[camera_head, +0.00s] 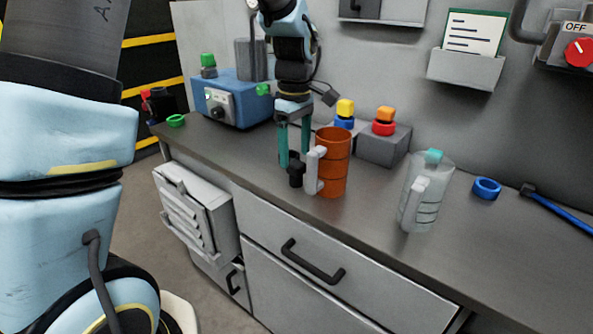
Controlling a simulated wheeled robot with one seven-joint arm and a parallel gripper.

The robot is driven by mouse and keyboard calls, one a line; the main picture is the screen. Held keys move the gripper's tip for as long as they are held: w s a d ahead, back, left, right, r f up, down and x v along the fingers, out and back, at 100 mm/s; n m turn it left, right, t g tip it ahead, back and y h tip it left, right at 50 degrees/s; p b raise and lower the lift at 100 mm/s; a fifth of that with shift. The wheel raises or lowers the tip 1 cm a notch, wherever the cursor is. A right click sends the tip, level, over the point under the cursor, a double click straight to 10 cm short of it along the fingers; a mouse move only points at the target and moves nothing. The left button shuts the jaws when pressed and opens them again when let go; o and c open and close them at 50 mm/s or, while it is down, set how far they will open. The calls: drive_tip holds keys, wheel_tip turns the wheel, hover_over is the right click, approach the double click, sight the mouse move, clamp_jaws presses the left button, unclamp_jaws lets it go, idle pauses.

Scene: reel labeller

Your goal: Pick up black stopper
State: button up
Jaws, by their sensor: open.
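The black stopper (295,172) stands on the grey bench top, close to the left of an orange mug (333,160) and its pale handle. My gripper (295,158) points straight down over it with two teal fingers. The fingers are apart, and the upper part of the stopper shows at the level of their tips. I cannot tell whether the stopper is fully between the fingers or touching either one. The right finger is partly hidden near the mug handle.
A clear jug (427,190) with a teal cap and a blue ring (487,188) stand to the right. Behind the mug is a grey block (383,146) with coloured stoppers. A blue box (232,100) and green ring (176,120) are at the left. The front edge is free.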

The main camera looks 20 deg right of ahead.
sight(296, 162)
drive_tip(key=shift+w+d+f+p, duration=0.1)
drive_tip(key=shift+f+p, duration=0.25)
drive_tip(key=shift+f, duration=1.6)
clamp_jaws()
